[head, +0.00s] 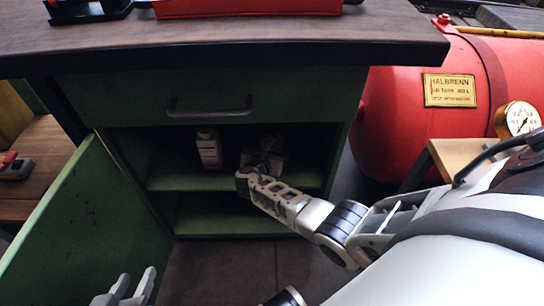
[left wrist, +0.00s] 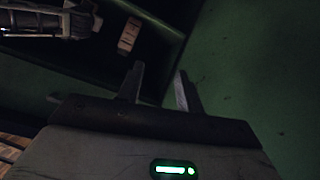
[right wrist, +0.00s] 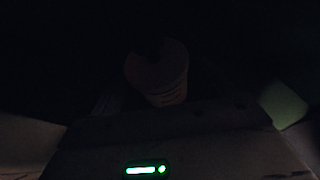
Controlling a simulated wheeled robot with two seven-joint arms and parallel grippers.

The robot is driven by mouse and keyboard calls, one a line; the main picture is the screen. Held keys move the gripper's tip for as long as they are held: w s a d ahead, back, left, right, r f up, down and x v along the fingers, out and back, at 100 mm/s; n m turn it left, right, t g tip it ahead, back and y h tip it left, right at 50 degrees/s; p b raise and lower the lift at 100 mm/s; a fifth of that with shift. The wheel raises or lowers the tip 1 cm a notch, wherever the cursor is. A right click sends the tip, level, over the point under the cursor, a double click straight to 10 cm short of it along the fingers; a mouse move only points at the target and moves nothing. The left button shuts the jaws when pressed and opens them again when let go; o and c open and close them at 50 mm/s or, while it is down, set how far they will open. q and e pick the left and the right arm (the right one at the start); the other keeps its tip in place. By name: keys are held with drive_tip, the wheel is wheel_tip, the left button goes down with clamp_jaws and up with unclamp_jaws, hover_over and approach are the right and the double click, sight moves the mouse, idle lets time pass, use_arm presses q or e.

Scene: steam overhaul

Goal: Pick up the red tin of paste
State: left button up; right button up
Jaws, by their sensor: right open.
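I cannot make out a red tin of paste for certain. In the right wrist view a round container (right wrist: 158,78) with dark marks on its side shows just ahead of my right gripper; the view is too dark to tell its colour. My right gripper (head: 264,158) reaches into the green cabinet (head: 230,180) over its middle shelf, open; its fingers are hard to see in the dark. My left gripper (head: 124,290) is open and empty, low by the cabinet door, and its two spread fingers show in the left wrist view (left wrist: 160,85).
The green door (head: 85,225) is swung open at left. A drawer with a handle (head: 210,112) and the worktop (head: 240,40) lie above. A red tank (head: 420,125) with a gauge (head: 517,119) is at right.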

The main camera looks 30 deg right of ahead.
drive_tip(key=shift+w+d+f+b, duration=0.35)
drive_tip(key=shift+w+d+f, duration=0.05)
drive_tip(key=shift+d+f, duration=0.05)
drive_tip(key=shift+w+d+r, duration=0.1)
drive_tip(key=shift+w+d, duration=0.1)
drive_tip(key=shift+d, duration=0.05)
drive_tip(key=c, duration=1.5)
use_arm(q)
drive_tip(key=shift+w+d+r+t+h, duration=0.1)
drive_tip(key=shift+d+r+t+h, duration=0.1)
drive_tip(key=shift+r+t+h, duration=0.3)
use_arm(e)
drive_tip(key=shift+r, duration=0.15)
